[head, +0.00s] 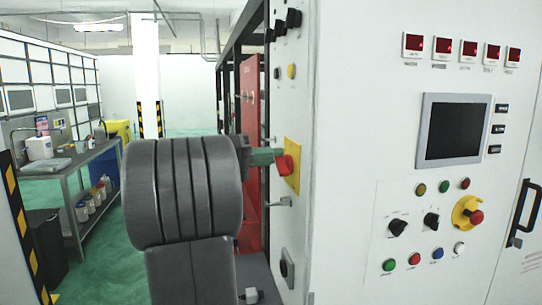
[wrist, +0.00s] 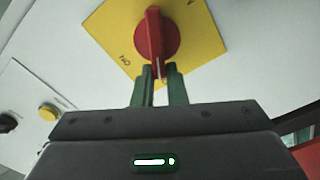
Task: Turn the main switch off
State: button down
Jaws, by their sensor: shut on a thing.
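The main switch is a red rotary knob (wrist: 152,35) on a yellow square plate (wrist: 197,45), and the plate looks tilted in the wrist view. In the head view the red knob (head: 285,165) and yellow plate (head: 293,150) sit on the narrow side of the white cabinet. My gripper (wrist: 161,72) has its two green fingers on either side of the knob's handle end and is shut on it. The handle points down toward my gripper in the wrist view. An "ON" mark shows on the plate to the lower left. In the head view my gripper (head: 270,158) is partly hidden by my arm.
The cabinet front (head: 345,150) carries a dark screen (head: 452,130), several buttons and a red emergency stop (head: 474,217). A yellow button (wrist: 48,112) and a black knob (wrist: 8,122) sit left of the plate. A workbench (head: 75,160) stands at the far left, with green floor between.

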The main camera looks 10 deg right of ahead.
jog(key=shift+f, duration=0.45)
jog(key=c, duration=1.5)
grip_release()
jog(key=shift+o, duration=0.2)
jog(key=shift+s+r, duration=0.2)
jog(key=shift+r, duration=0.15)
